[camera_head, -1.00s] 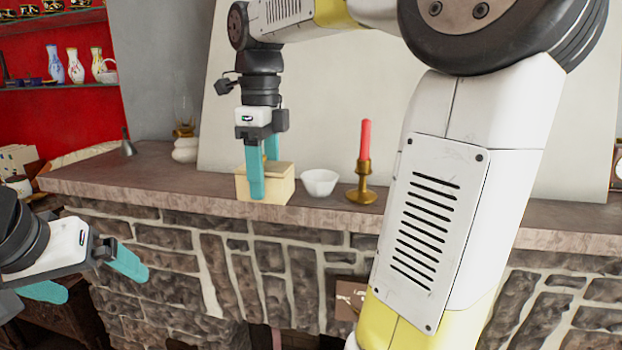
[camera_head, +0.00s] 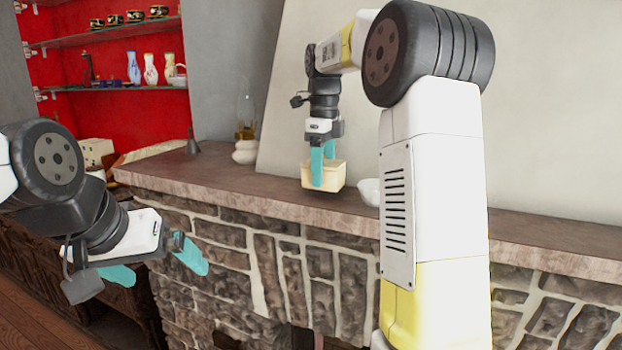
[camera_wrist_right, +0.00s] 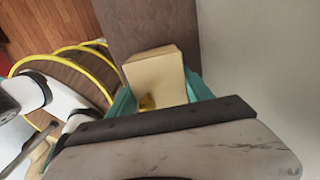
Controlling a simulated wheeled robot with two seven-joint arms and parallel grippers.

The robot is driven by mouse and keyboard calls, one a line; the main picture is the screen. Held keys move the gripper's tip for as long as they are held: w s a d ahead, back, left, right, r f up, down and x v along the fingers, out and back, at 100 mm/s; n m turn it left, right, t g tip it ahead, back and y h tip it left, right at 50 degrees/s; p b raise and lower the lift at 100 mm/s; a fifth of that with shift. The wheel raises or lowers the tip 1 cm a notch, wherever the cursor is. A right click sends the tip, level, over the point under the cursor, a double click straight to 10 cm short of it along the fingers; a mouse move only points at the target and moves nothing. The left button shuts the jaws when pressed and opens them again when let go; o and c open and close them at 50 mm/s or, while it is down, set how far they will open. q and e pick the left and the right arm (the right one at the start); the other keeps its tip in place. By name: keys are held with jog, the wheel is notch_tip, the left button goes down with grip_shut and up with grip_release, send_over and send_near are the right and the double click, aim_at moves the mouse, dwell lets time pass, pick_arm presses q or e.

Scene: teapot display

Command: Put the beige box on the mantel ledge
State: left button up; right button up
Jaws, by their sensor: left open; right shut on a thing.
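The beige box (camera_head: 339,177) is between the teal fingers of my right gripper (camera_head: 322,170), which is shut on it. The box is over the mantel ledge (camera_head: 235,185), near its front edge. I cannot tell whether its base touches the ledge. The right wrist view shows the box (camera_wrist_right: 157,80) between the fingers, with the brown ledge (camera_wrist_right: 150,28) beyond it. My left gripper (camera_head: 170,275) is open and empty, in front of the stone front and below the ledge.
A white bowl (camera_head: 369,191) stands on the ledge right of the box, partly hidden by my right arm. A white lamp base (camera_head: 245,152) and a small grey bell-shaped thing (camera_head: 193,143) stand at the back left. The ledge between them and the box is clear.

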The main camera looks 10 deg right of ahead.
jog(key=shift+f, duration=1)
jog(key=o, duration=1.5)
jog(key=shift+f, duration=0.15)
jog(key=shift+c, duration=0.2)
